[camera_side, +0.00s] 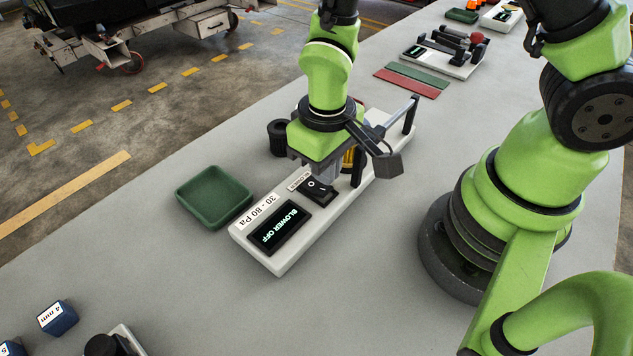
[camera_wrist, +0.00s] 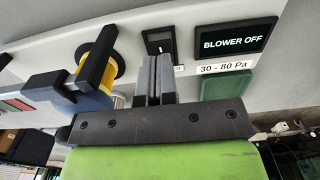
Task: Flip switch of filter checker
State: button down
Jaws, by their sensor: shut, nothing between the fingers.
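The filter checker (camera_side: 278,262) is a long white base with a display (camera_side: 279,228) reading "BLOWER OFF" and a label "30 - 80 Pa". Its black rocker switch (camera_side: 317,189) sits beside the display, near a small "BLOWER" label. In the wrist view the switch (camera_wrist: 158,40) is partly hidden behind the fingertips. My gripper (camera_wrist: 154,62) is shut and empty, its fingers just by the switch. I cannot tell whether they touch it.
A yellow-and-black round part (camera_wrist: 100,52) and black posts stand on the checker beside my gripper. A green tray (camera_side: 214,196) lies left of the checker, and a black cylinder (camera_side: 280,137) stands behind it. Blue block (camera_side: 58,317) at front left. The table between is clear.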

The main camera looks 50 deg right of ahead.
jog(key=shift+f, duration=1.05)
dwell(0.7)
jog(key=shift+r, duration=3.5)
notch_tip(320, 180, up, 12)
jog(key=r+m+t+y, duration=0.1)
jog(key=m+t, duration=0.1)
jog(key=t, duration=0.2)
send_over(324, 189)
jog(key=s+d, duration=0.2)
jog(key=d, duration=0.2)
jog(key=s+d+r+m+t+y, duration=0.1)
jog(key=s+r+m+t, duration=0.1)
jog(key=s+r, duration=0.4)
jog(key=shift+s+d+t, duration=0.2)
jog(key=shift+s+t, duration=0.3)
jog(key=shift+t, duration=0.1)
jog(key=shift+w+r, duration=0.1)
